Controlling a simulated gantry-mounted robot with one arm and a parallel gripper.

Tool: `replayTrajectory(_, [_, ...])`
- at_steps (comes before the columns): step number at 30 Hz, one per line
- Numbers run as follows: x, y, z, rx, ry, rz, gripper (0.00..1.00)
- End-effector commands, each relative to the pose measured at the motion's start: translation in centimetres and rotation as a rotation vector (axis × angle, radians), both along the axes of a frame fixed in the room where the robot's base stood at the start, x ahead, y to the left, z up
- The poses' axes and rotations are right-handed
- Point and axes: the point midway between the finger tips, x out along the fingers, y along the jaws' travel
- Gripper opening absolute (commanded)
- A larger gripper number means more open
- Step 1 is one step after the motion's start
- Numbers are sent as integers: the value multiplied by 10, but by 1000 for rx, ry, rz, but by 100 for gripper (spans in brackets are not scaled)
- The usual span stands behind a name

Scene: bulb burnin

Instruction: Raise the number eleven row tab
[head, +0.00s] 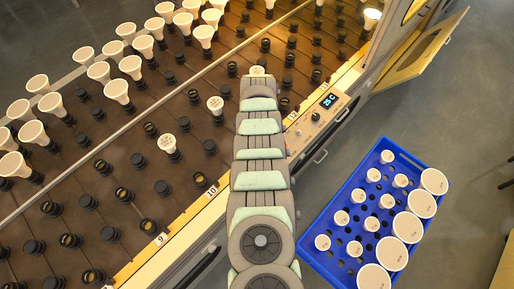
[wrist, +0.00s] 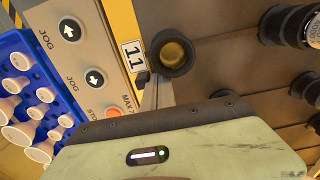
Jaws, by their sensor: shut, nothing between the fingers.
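In the wrist view the number 11 label (wrist: 133,56) sits on the yellow rail. A small dark tab (wrist: 142,77) shows just below it, beside an empty round socket (wrist: 174,53). My gripper (wrist: 151,92) is shut and empty, its narrow fingertips right by the tab. I cannot tell whether they touch it or how far the tab is tilted. In the head view my arm covers row eleven's label and tab, and my gripper is hidden.
A control panel (wrist: 75,50) with jog buttons lies beside the rail; its display (head: 329,100) reads 25 C. A blue crate (head: 318,232) of bulbs stands at right. White bulbs (head: 168,143) stand in some sockets on the brown board. Label 10 (head: 212,190) is nearby.

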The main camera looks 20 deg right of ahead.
Motion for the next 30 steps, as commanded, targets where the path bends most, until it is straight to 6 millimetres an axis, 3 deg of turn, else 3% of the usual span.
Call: replayTrajectory(30, [-5,-2,2,0,2,0,0])
